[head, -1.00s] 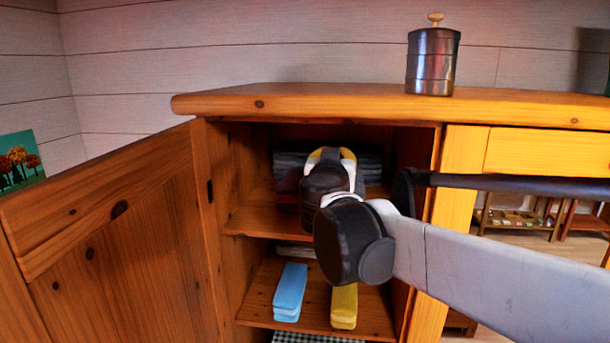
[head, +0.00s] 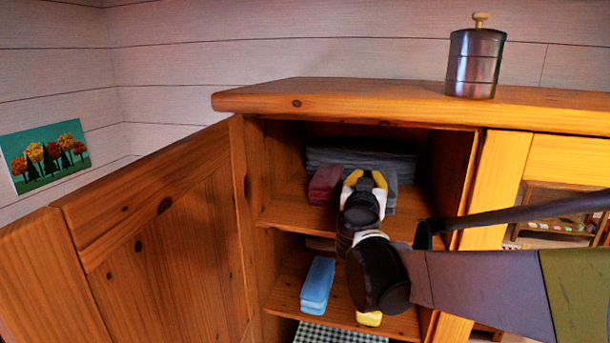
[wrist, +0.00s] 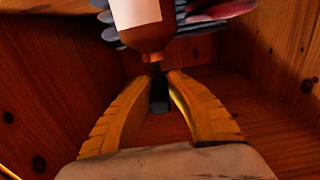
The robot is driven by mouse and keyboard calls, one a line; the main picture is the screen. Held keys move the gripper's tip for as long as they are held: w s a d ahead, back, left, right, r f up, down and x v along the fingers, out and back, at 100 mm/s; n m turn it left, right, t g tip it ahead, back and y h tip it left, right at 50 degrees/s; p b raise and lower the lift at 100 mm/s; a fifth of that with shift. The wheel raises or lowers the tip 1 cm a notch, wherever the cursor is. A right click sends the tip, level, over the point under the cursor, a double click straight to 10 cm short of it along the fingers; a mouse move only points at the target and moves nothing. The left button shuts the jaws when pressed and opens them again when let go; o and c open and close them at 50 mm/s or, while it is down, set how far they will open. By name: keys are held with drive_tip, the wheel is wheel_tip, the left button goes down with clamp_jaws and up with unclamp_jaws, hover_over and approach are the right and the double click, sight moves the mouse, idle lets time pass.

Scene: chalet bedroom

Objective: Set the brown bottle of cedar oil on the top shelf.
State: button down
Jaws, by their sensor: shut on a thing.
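The brown bottle (wrist: 146,35) with a pale label shows in the wrist view, its neck between my fingertips; it is hidden behind my gripper in the head view. My gripper (head: 364,182) is shut on it, inside the open cabinet at the upper compartment. In the wrist view my yellow fingers (wrist: 158,78) close in around the neck. The top shelf (head: 290,208) is a wooden board below my gripper. I cannot tell whether the bottle's base touches the board.
A stack of folded grey cloth (head: 408,165) lies at the back of the top shelf, with a dark red item (head: 324,184) to its left. A blue item (head: 317,284) and a yellow item (head: 369,319) are on the shelf below. The door (head: 165,245) stands open left. A metal canister (head: 475,65) is on top.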

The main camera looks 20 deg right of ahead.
drive_tip(key=shift+s, duration=0.1)
drive_tip(key=shift+f, duration=0.2)
drive_tip(key=c, duration=1.5)
unclamp_jaws()
drive_tip(key=shift+o, duration=0.2)
drive_tip(key=shift+r, duration=0.15)
